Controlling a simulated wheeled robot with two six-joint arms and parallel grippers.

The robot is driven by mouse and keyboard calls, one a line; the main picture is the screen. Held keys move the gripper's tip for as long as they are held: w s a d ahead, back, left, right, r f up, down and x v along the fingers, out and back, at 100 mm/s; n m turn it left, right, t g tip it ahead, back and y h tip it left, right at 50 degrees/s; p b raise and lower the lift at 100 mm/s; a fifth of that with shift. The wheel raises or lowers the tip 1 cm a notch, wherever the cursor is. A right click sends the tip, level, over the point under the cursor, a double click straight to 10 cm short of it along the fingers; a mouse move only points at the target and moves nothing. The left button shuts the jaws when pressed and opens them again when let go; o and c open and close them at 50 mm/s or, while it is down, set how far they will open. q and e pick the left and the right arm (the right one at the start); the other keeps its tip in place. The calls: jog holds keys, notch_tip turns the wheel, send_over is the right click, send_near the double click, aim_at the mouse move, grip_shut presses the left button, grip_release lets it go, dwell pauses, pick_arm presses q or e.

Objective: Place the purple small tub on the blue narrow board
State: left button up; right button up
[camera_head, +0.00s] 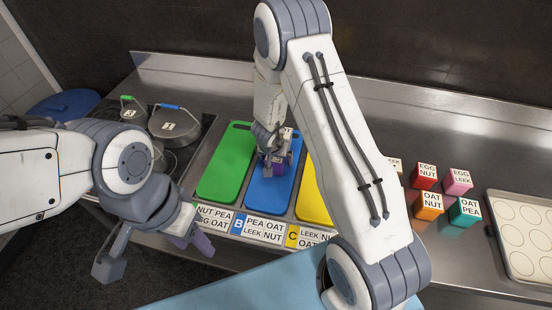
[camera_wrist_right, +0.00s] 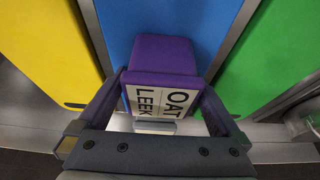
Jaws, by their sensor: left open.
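The purple small tub (camera_wrist_right: 163,55), with a white OAT LEEK label, is between the fingers of my right gripper (camera_wrist_right: 165,82) in the right wrist view. The fingers appear to press on its two sides. In the head view the tub (camera_head: 278,169) is at the middle of the blue narrow board (camera_head: 268,194), partly hidden by my right gripper. I cannot tell if it rests on the board or is just above it. My left gripper (camera_head: 150,252) is open and empty at the lower left, away from the tub.
A green board (camera_head: 226,165) lies left of the blue one and a yellow board (camera_head: 312,199) right. Label cards (camera_head: 265,230) line the front. Several coloured tubs, including a red one (camera_head: 424,176), and a muffin tray (camera_head: 524,235) are at right. Lidded pots (camera_head: 174,126) stand at left.

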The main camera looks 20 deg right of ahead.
jog(key=shift+r+p, duration=0.3)
jog(key=shift+r, duration=0.25)
jog(key=p+v, duration=0.5)
jog(key=v, duration=0.6)
jog(key=shift+s+a+r, duration=0.1)
jog(key=shift+r, duration=0.05)
